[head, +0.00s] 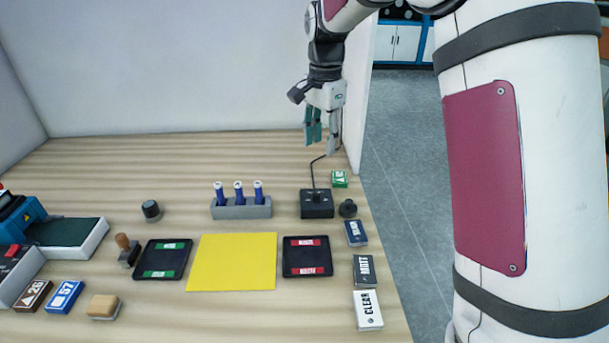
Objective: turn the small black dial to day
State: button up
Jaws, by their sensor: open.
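A small black box (317,207) with faint white marks on top stands at the right back of the table, with a black cable rising behind it. The marks are too small to read, and I cannot make out a dial setting. A small round black piece (348,208) stands just right of the box. I cannot tell whether the dial is this piece or a part on the box. My gripper (322,140) hangs above and behind the box, fingers down, open and empty, apart from everything on the table.
A green card stack (340,178) lies behind, right. Card stacks (364,270) line the right edge. A yellow mat (232,275), two black trays (307,270) and a dark knob (151,210) are farther left.

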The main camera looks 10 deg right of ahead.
aim_at(317, 193)
jog(key=shift+m, duration=0.5)
jog(key=f, duration=0.5)
jog(key=w+f+p, duration=0.1)
jog(key=f, duration=0.4)
jog(key=w+f, duration=0.1)
jog(key=f, duration=0.5)
jog(key=shift+p, duration=0.35)
jog(key=shift+c, duration=0.6)
grip_shut()
